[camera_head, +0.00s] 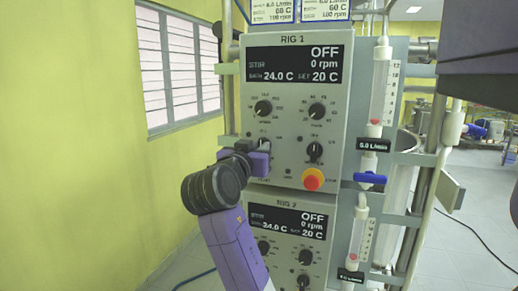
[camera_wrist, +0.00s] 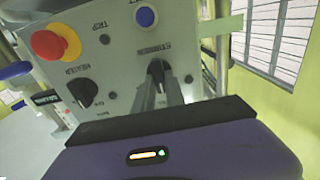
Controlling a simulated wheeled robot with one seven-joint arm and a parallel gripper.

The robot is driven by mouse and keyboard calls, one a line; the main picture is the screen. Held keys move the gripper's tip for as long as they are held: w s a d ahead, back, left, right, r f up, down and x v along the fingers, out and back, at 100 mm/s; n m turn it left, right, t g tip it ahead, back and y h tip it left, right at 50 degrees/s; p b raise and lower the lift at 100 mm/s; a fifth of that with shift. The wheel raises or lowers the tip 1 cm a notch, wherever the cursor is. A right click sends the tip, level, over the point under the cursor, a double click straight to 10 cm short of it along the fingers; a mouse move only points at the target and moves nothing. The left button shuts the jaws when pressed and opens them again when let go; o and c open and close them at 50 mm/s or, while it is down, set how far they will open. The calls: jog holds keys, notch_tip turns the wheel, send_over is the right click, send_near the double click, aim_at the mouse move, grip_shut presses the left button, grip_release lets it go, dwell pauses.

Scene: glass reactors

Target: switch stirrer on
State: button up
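The RIG 1 panel (camera_head: 294,110) fills the middle of the head view. Its display (camera_head: 295,63) reads OFF and 0 rpm. The black stirrer switch (camera_wrist: 157,70) shows in the wrist view under an upside-down label. My gripper (camera_wrist: 158,88) faces the panel, its two grey fingers close together with the switch between their tips; they look closed on its handle. In the head view my gripper (camera_head: 262,146) is at the panel's lower left and partly hides the switch.
A red and yellow emergency button (camera_head: 313,179) sits at the panel's lower right, with a black selector knob (camera_head: 315,151) above it. The RIG 2 panel (camera_head: 288,245) is below. Flow tubes (camera_head: 380,85) stand at right.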

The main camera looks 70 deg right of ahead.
jog(key=shift+f+b, duration=0.1)
jog(key=shift+b, duration=0.25)
grip_shut()
jog(key=shift+s+f+m+b, duration=0.1)
jog(key=shift+s+m+b, duration=0.05)
jog(key=shift+m+b, duration=3.1)
jog(key=shift+s+f+m+b, duration=0.1)
jog(key=shift+m+b, duration=2.55)
jog(key=shift+b, duration=1.1)
jog(key=shift+r, duration=0.15)
jog(key=o, duration=0.8)
grip_release()
jog(key=shift+s+a+b, duration=0.15)
jog(key=shift+a+b, duration=0.15)
jog(key=shift+a, duration=1.65)
jog(key=shift+s+a+b, duration=0.15)
jog(key=shift+a+b, duration=0.1)
jog(key=shift+a, duration=1.7)
